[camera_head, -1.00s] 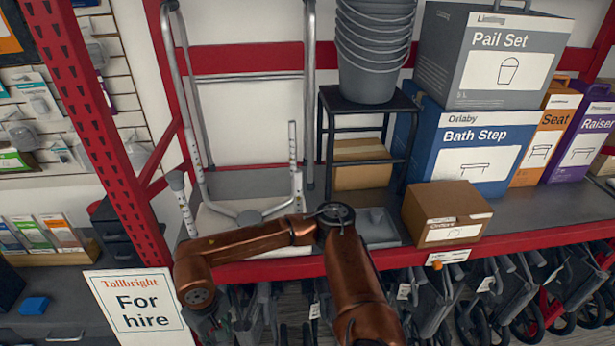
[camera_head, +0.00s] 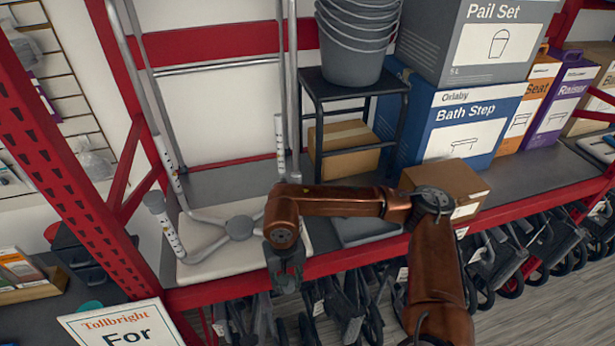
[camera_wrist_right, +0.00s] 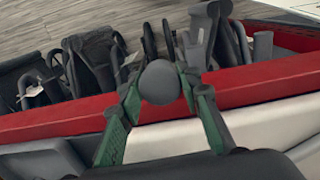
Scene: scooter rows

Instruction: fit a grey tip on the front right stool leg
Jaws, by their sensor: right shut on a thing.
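The upturned stool lies on the shelf in the head view, its white seat (camera_head: 205,242) down and its grey hub (camera_head: 240,227) on top. Its near left leg (camera_head: 172,234) stands up with a grey tip (camera_head: 155,201) on it. Its far left leg (camera_head: 171,165) and far right leg (camera_head: 281,148) also show. The front right leg is hidden behind my right arm. My right gripper (camera_head: 285,280) points down in front of the shelf edge. In the right wrist view it is shut on a round grey tip (camera_wrist_right: 160,83) between green-padded fingers. My left gripper is out of view.
A grey tray (camera_head: 365,232) and a brown carton (camera_head: 445,180) lie right of the stool. A black stand (camera_head: 352,88) bears grey pails (camera_head: 352,45). Red uprights (camera_head: 60,165) and the red shelf edge (camera_head: 345,264) bound the space. Folded black scooters (camera_head: 510,260) hang below.

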